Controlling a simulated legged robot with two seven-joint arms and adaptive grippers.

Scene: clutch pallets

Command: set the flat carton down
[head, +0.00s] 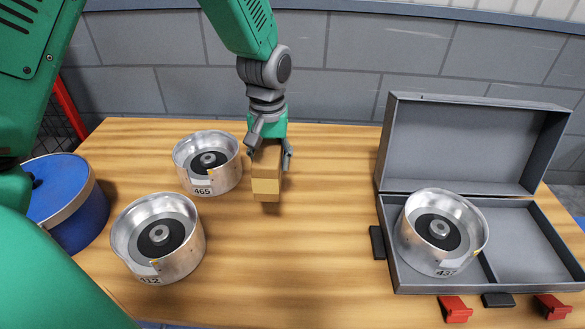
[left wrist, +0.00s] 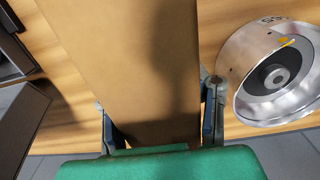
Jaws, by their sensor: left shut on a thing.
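The flat carton (head: 266,182) is a small brown box in the head view, near the middle of the wooden table. My left gripper (head: 268,152) comes down from above and is shut on the carton, one finger on each side. In the left wrist view the carton (left wrist: 125,60) fills the middle, between the fingers of my left gripper (left wrist: 160,125). Whether its underside touches the table is hard to tell. My right gripper is not in view.
Metal clutch drums stand left of the carton, one labelled 465 (head: 207,162) close beside it and another (head: 157,238) nearer. A grey open case (head: 398,278) at right holds a third drum (head: 440,232). The table (head: 310,240) is clear between carton and case.

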